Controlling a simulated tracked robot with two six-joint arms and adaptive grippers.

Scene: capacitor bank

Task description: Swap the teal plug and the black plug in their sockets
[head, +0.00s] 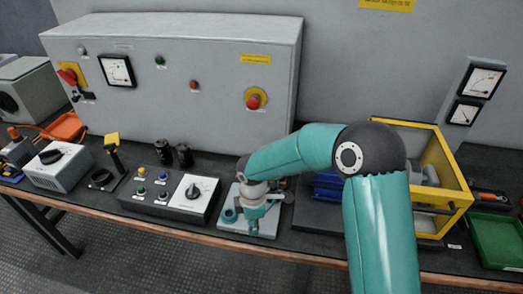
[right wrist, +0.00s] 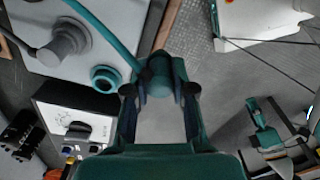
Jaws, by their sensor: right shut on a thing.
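My right gripper (right wrist: 160,92) is shut on the teal plug (right wrist: 158,75), seen between its two fingertips in the right wrist view. A teal cable (right wrist: 105,37) runs to this plug. In that view the plug is beside the light grey socket board (right wrist: 125,14), past its edge. On the board are a teal-ringed socket (right wrist: 105,78), empty with a dark hole, and a dark grey plug (right wrist: 66,44), probably the black plug, standing in its place. In the head view the right gripper (head: 254,226) is over the board (head: 228,226) and hides much of it. The left gripper is out of view.
A control box (head: 192,197) with a knob and buttons stands left of the board. Two black cylinders (head: 163,153) stand behind it. A yellow-framed box (head: 457,185) and a green tray (head: 497,240) are at right. A grey cabinet (head: 180,90) closes off the back.

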